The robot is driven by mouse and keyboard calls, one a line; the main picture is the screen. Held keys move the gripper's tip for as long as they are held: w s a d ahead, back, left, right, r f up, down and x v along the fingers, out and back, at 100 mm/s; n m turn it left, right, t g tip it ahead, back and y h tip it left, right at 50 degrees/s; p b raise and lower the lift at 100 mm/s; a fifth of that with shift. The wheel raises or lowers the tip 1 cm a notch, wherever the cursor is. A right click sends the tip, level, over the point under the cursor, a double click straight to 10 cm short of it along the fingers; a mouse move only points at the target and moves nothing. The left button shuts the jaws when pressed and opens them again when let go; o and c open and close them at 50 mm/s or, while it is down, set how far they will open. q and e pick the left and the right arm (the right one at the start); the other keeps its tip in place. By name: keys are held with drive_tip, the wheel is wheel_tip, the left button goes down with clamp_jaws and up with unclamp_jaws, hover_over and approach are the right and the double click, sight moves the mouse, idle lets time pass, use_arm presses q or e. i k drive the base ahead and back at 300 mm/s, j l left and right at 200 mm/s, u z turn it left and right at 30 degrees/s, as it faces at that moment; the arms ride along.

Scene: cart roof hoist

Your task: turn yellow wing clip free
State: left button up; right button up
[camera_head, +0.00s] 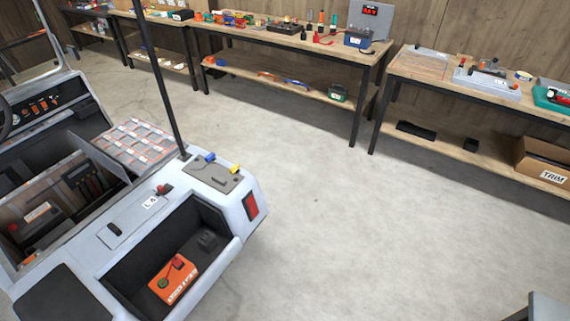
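The yellow wing clip (234,169) sits on a grey plate (212,176) at the rear corner of the white cart (125,235). It is small here, and I cannot tell how it is turned. A blue clip (210,157) sits near it on the same plate, close to the foot of a black roof post (168,90). Neither of my grippers shows in the view, and nothing of mine is seen touching the clip.
An orange box (174,279) lies in the cart's open rear bay. Workbenches with tools (290,40) line the back wall. A cardboard TRIM box (545,165) stands at the right. The concrete floor (360,220) right of the cart is clear.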

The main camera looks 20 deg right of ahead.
sight(235, 169)
drive_tip(key=z, duration=0.25)
drive_tip(key=i+l+u, duration=0.25)
drive_tip(key=i+l, duration=0.45)
